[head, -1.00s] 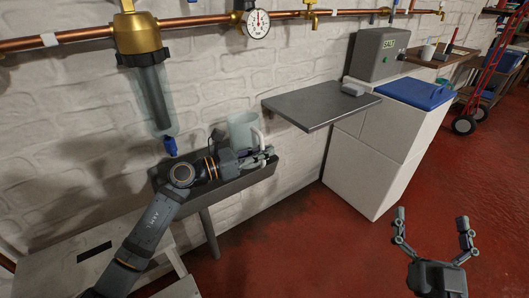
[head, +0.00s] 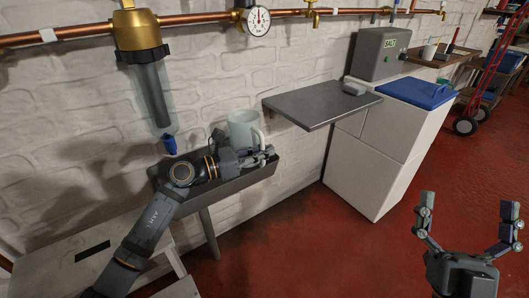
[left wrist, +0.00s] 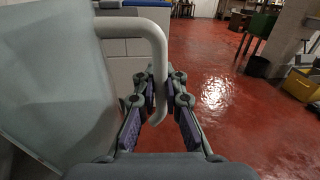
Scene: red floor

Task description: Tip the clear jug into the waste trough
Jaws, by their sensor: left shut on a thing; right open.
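The clear jug (head: 240,126) is over the dark waste trough (head: 262,174) against the brick wall; it looks roughly upright in the head view. My left gripper (head: 264,155) is shut on the jug's pale handle. In the left wrist view the fingers (left wrist: 157,100) close around the handle (left wrist: 160,55), and the jug's clear body (left wrist: 60,85) fills the left side. I cannot see whether the jug holds anything. My right gripper (head: 468,225) is open and empty above the red floor at the lower right.
A grey shelf (head: 318,104) juts from the wall right of the trough, beside a white cabinet (head: 362,170) with a blue lid (head: 416,93). A filter housing (head: 150,85) hangs from the copper pipe (head: 80,32) at upper left. The red floor (head: 310,250) in front is clear.

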